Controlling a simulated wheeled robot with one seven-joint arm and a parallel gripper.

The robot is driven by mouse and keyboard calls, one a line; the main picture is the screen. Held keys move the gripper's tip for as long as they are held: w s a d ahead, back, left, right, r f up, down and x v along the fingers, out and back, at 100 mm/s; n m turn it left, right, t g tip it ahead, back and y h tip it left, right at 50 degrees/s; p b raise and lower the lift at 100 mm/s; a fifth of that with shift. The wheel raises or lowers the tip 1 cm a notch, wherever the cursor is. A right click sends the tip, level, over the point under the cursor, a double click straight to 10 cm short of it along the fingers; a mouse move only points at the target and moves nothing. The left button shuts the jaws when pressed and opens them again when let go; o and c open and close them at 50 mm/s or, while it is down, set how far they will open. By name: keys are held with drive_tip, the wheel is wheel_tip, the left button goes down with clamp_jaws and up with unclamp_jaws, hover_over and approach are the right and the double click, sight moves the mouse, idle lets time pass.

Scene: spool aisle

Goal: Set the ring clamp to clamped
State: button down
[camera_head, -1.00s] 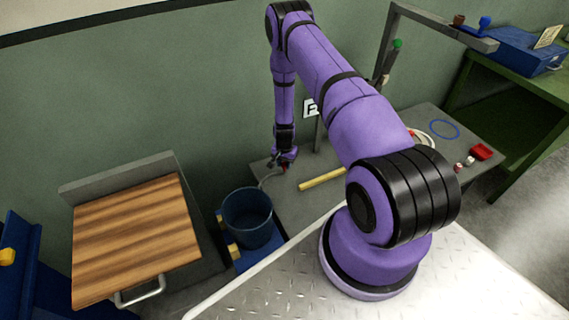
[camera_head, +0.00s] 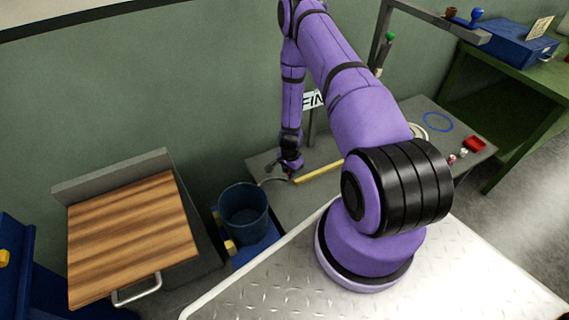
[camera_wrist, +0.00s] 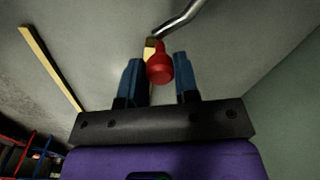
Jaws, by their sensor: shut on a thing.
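A red knob (camera_wrist: 160,68) sits between the two blue fingers of my gripper (camera_wrist: 158,80) in the wrist view, and my gripper is shut on it. A curved grey metal rod (camera_wrist: 182,17), which seems to be part of the ring clamp, runs up and right from beyond the knob. In the head view my gripper (camera_head: 291,168) is low over the left end of the grey bench, with a bit of red below it. The grey curved piece (camera_head: 270,181) shows just left of it. My gripper hides much of the clamp.
A yellow bar (camera_head: 318,172) lies on the grey bench (camera_head: 297,205) right of my gripper. A dark blue bucket (camera_head: 243,222) stands in front to the left. A wooden board (camera_head: 130,235) is farther left. A blue ring (camera_head: 438,122) and red block (camera_head: 475,144) lie at the bench's right.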

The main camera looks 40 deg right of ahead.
drive_tip(key=s+a+m, duration=0.1)
drive_tip(key=s, duration=0.1)
drive_tip(key=s+a+m, duration=0.2)
drive_tip(key=s, duration=0.1)
drive_tip(key=s+a+m, duration=0.1)
drive_tip(key=s+m, duration=0.1)
drive_tip(key=shift+s+a, duration=0.4)
drive_tip(key=shift+s+a+m, duration=0.6)
drive_tip(key=shift+a+m, duration=0.1)
drive_tip(key=c, duration=0.8)
unclamp_jaws()
drive_tip(key=shift+c, duration=0.2)
wheel_tip(320, 180, up, 11)
drive_tip(key=shift+f, duration=0.1)
